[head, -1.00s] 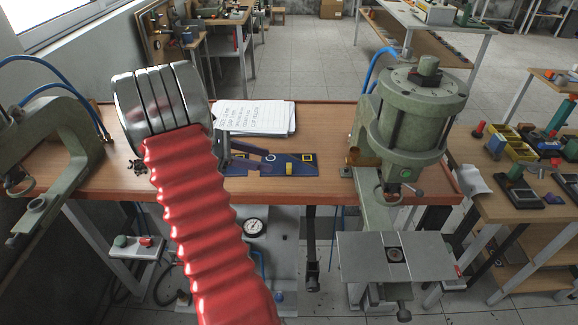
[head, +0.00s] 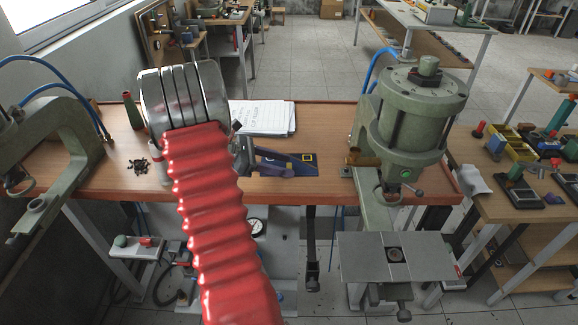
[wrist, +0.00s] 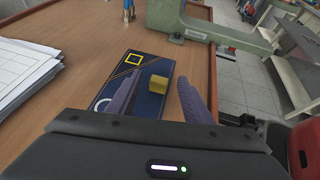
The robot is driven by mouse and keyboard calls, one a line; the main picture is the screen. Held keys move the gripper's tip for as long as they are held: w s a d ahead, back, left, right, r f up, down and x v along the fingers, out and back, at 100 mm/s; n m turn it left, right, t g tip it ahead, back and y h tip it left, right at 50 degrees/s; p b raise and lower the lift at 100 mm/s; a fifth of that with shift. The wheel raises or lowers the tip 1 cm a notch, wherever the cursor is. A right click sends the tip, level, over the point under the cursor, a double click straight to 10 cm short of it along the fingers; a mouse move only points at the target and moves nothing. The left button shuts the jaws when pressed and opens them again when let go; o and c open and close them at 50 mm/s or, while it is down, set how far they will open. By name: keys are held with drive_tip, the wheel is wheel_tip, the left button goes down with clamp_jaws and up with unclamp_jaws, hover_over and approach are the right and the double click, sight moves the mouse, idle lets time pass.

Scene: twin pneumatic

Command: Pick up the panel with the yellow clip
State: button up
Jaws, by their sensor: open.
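The dark blue panel (head: 308,168) lies flat on the wooden bench, partly hidden by my gripper in the head view. The wrist view shows the panel (wrist: 124,77) with a printed yellow square outline, a white ring and a raised yellow clip (wrist: 157,83). In the head view the clip is hidden behind my gripper. My gripper (head: 293,170) is open with purple fingers, and it shows in the wrist view (wrist: 160,88) too. Its fingers lie on either side of the yellow clip in that picture, with nothing held. I cannot tell their exact height above the panel.
White papers (head: 262,117) lie behind the panel, and also show at the left in the wrist view (wrist: 35,72). A green press (head: 415,115) stands to the right. Small black parts (head: 140,166) and a green bottle (head: 132,110) are at the left.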

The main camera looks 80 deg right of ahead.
drive_tip(key=shift+s+d+f, duration=0.25)
drive_tip(key=shift+s+f, duration=0.05)
drive_tip(key=shift+s, duration=0.2)
drive_tip(key=c, duration=1.1)
drive_tip(key=shift+r, duration=0.1)
wheel_tip(320, 180, up, 10)
drive_tip(key=shift+f, duration=0.1)
idle(0.7)
